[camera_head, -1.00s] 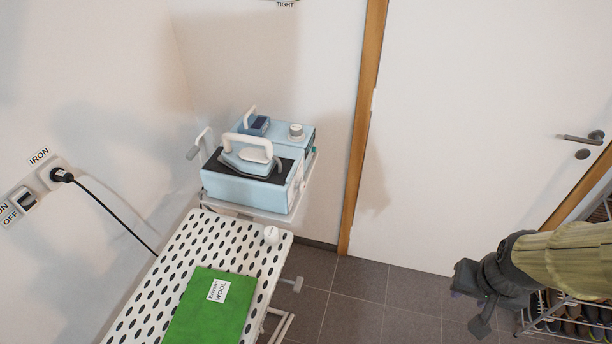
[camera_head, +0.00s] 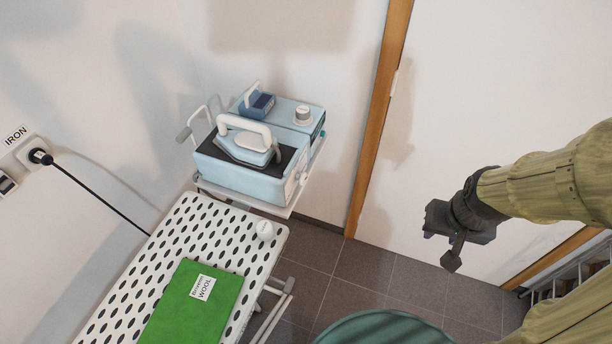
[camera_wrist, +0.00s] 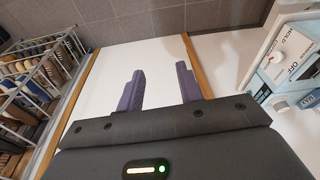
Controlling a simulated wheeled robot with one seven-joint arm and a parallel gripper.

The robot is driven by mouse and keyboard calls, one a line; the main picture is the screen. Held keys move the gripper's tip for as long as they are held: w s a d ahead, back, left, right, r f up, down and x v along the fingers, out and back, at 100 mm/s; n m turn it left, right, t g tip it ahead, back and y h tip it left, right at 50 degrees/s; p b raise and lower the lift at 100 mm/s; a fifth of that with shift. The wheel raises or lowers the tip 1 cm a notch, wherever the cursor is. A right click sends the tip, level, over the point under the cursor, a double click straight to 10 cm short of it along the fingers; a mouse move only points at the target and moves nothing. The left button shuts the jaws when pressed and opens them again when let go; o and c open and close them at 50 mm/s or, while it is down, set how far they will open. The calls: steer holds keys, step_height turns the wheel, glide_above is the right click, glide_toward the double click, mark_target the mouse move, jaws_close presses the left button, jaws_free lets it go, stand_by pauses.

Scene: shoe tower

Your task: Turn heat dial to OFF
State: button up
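The light blue ironing station (camera_head: 238,178) stands on a shelf at the board's far end, with an iron (camera_head: 248,146) resting on its black pad. A white round knob (camera_head: 303,114) stands on its rear top. A small round part shows on its right side, too small to read. I cannot tell which knob is the heat dial. My gripper (camera_wrist: 160,82) is empty, its purple fingers apart. In the head view it is well right of the station, touching nothing.
A black cord runs from the wall socket (camera_head: 32,150). A white door (camera_head: 480,90) stands behind my arm. A shoe rack (camera_wrist: 40,75) is at left in the wrist view.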

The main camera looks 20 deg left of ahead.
steer(key=shift+o, duration=0.8)
steer(key=shift+s, duration=0.1)
steer(key=o, duration=0.3)
steer(key=shift+w+f, duration=0.1)
steer(key=shift+w, duration=0.1)
steer(key=shift+o, duration=0.2)
steer(key=w+a+f+n+t+y+b, duration=0.2)
steer(key=w+f+n+t+b, duration=0.15)
steer(key=w+f, duration=0.45)
steer(key=w+a+f+n+t+y+b, duration=0.2)
steer(key=w+a+f+n+b, duration=0.15)
steer(key=w, duration=0.95)
steer(key=w+a+f+n+g+y+b, duration=0.1)
steer(key=w+a+f+n+y+b, duration=0.15)
steer(key=a+f+n+y, duration=0.3)
steer(key=s+a+f+n+g+y+b, duration=0.2)
steer(key=s+a+f+n+g+y, duration=0.1)
steer(key=y, duration=0.5)
steer(key=shift+s+a+f+n+g+b, duration=0.15)
steer(key=shift+s+a+n+g+b, duration=0.15)
steer(key=shift+s+a+n+g, duration=0.95)
steer(key=shift+w+d+m+y, duration=0.15)
steer(key=shift+d+m+y, duration=0.1)
steer(key=shift+d+m, duration=0.15)
